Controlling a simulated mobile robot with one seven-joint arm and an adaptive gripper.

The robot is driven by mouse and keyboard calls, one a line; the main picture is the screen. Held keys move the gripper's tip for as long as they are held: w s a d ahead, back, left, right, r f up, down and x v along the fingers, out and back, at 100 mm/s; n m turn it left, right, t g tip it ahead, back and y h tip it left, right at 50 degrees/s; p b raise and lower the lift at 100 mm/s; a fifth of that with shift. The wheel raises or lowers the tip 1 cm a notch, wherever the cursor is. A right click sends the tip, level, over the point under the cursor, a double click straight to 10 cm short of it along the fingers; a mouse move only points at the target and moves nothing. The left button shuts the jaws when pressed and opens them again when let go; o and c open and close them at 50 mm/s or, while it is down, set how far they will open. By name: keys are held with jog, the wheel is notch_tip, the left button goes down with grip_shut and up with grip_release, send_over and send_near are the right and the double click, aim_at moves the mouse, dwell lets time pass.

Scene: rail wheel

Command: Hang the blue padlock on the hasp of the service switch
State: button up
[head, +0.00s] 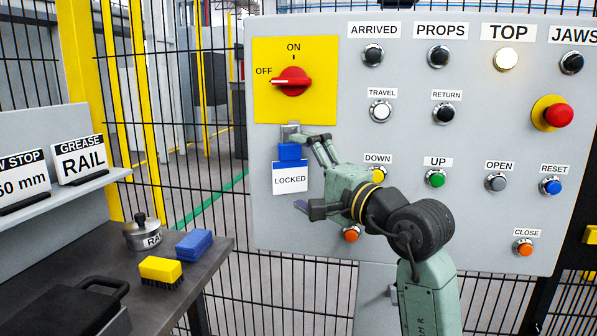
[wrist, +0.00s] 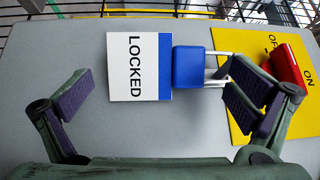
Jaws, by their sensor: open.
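The blue padlock (head: 290,152) hangs below the yellow switch plate, at the small grey hasp (head: 290,130). In the wrist view the padlock (wrist: 188,66) has its silver shackle (wrist: 217,70) pointing toward the plate; my finger partly hides the shackle's end, so its fit in the hasp is not clear. A white LOCKED tag (head: 290,180) hangs under the padlock. The red service switch (head: 292,81) points to OFF. My gripper (head: 306,172) is open in front of the panel. In the wrist view its fingers (wrist: 163,82) stand wide apart, either side of padlock and tag, without gripping.
The grey panel (head: 400,215) carries several push buttons and a red emergency button (head: 558,115) at right. At lower left, a bench (head: 215,262) holds a lidded pot (head: 143,232), a blue sponge (head: 194,245) and a yellow brush (head: 160,269). Mesh fencing stands behind.

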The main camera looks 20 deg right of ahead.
jog(key=v, duration=1.1)
jog(key=shift+s, duration=0.1)
